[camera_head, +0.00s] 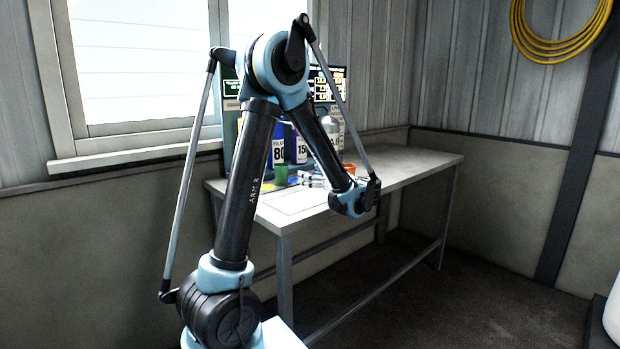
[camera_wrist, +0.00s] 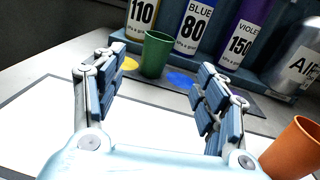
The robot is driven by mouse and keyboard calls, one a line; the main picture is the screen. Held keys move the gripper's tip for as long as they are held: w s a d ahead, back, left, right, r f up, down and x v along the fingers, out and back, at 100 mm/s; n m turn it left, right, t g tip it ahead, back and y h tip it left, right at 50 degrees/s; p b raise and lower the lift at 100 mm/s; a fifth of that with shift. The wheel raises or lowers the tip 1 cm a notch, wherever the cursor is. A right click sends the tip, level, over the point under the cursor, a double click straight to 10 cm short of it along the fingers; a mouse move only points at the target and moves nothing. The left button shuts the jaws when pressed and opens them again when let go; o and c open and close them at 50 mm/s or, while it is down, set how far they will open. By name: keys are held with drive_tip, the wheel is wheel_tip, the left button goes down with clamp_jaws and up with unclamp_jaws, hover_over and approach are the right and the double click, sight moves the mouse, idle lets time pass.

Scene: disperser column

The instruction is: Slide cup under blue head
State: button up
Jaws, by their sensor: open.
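A green cup (camera_wrist: 156,54) stands upright on the dispenser base, between a yellow disc (camera_wrist: 129,63) and a blue disc (camera_wrist: 180,79). The blue head's cylinder (camera_wrist: 194,28), marked BLUE 80, is behind and right of the cup, above the blue disc. The green cup also shows in the head view (camera_head: 281,174), in front of the blue cylinder (camera_head: 279,152). My gripper (camera_wrist: 161,66) is open and empty, its fingers spread on either side of the line to the cup, with the cup a little beyond the fingertips. In the head view my gripper (camera_head: 313,180) is small and partly hidden.
An orange cup (camera_wrist: 290,150) stands close to the right of my right finger. A violet cylinder (camera_wrist: 243,35), a cylinder marked 110 (camera_wrist: 142,16) and a silver AIR tank (camera_wrist: 300,62) stand at the back. The white bench area (camera_wrist: 150,125) below my fingers is clear.

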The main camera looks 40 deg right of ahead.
sight(286, 167)
idle(0.3)
drive_tip(key=w+a, duration=0.1)
drive_tip(key=w, duration=0.4)
drive_tip(key=w+a, duration=0.1)
drive_tip(key=w, duration=1.1)
drive_tip(key=shift+w+a, duration=0.1)
drive_tip(key=shift+a, duration=0.3)
drive_tip(key=c, duration=1.1)
